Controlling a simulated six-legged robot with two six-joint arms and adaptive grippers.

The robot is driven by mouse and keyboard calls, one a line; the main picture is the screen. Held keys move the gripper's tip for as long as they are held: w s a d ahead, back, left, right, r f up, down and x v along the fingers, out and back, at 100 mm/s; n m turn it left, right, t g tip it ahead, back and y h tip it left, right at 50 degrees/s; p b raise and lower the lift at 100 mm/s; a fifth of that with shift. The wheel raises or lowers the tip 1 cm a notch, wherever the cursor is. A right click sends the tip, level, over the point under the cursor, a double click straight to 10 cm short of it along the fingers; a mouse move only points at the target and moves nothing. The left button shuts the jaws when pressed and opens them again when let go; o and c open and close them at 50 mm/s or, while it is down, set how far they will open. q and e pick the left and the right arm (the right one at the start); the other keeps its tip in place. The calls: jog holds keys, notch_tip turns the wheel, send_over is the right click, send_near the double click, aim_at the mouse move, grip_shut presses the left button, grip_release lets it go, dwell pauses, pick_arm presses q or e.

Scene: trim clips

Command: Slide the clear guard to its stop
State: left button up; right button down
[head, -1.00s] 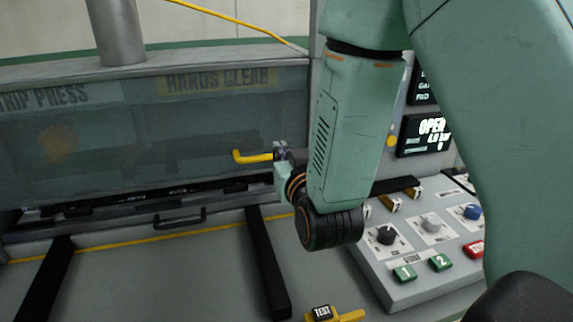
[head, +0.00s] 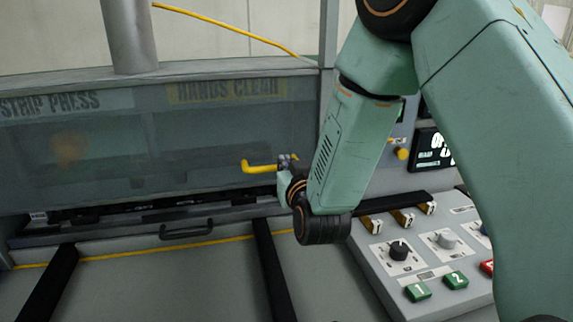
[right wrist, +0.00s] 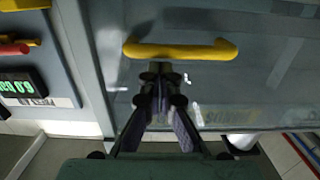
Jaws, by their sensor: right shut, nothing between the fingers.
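The clear guard (head: 120,150) is a see-through grey panel across the front of the press, marked STRIP PRESS and HANDS CLEAR. Its yellow handle (head: 262,167) is at its lower right. A dark gap shows under the guard's lower edge. My right gripper (head: 285,164) is at the handle's right end. In the right wrist view the shut fingers (right wrist: 160,75) point at the middle of the yellow handle (right wrist: 180,51), with nothing between them. Their tips are close below it in the picture; I cannot tell whether they touch. My left gripper is not in view.
A control panel (head: 405,285) with knobs, green buttons and yellow switches stands at the right. A small black handle (head: 187,230) and two black rails (head: 272,270) are on the bench front. A yellow cable (head: 225,22) hangs above the guard.

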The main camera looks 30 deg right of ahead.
jog(key=shift+w+a, duration=0.1)
jog(key=shift+a, duration=0.1)
notch_tip(320, 180, down, 9)
jog(key=b, duration=0.6)
jog(key=shift+s, duration=0.2)
jog(key=shift+r, duration=0.1)
